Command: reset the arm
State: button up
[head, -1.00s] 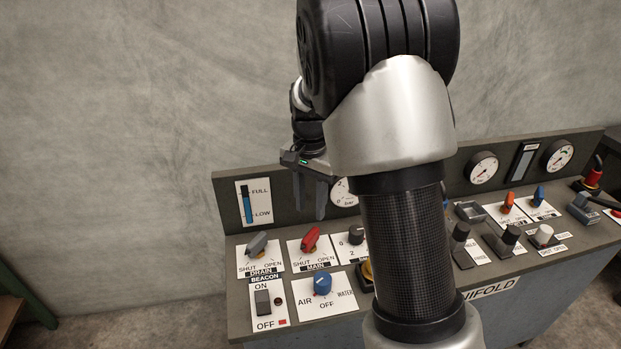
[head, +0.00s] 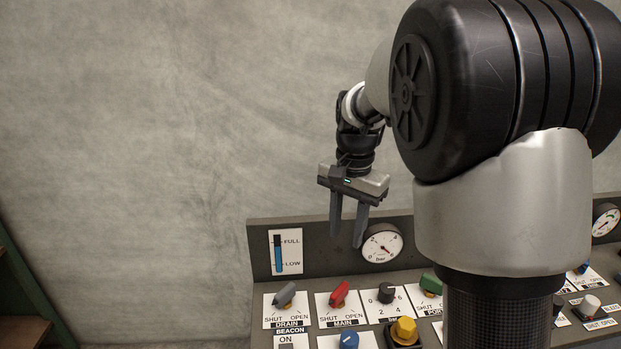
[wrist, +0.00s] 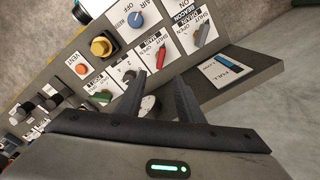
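My gripper (head: 347,222) hangs in the air in front of the panel's back board, fingers pointing down, to the left of the round bar gauge (head: 382,243). In the wrist view my gripper (wrist: 163,88) shows two dark fingers spread apart with nothing between them. The manifold panel (head: 256,287) lies below and beyond the fingers. A gap shows between the fingertips and the knobs. My upper arm hides much of the panel's right side in the head view.
The panel carries a grey drain handle (head: 284,294), a red main handle (head: 340,294), a black dial knob (head: 386,292), a yellow button (head: 404,330) and a blue selector (head: 348,340). A level gauge (head: 286,251) is on the back board. Bare wall (head: 150,130) fills the left. A green-framed shelf (head: 35,335) stands lower left.

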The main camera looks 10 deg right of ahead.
jog(key=s+r+n+t+p, duration=0.2)
jog(key=s+r, duration=0.4)
jog(key=s, duration=0.5)
jog(key=s+r+n+t+p, duration=0.3)
jog(key=s+r+n, duration=0.3)
jog(key=s, duration=0.5)
jog(key=shift+s+r+p, duration=0.4)
jog(key=shift+r, duration=0.15)
jog(key=shift+d, duration=0.2)
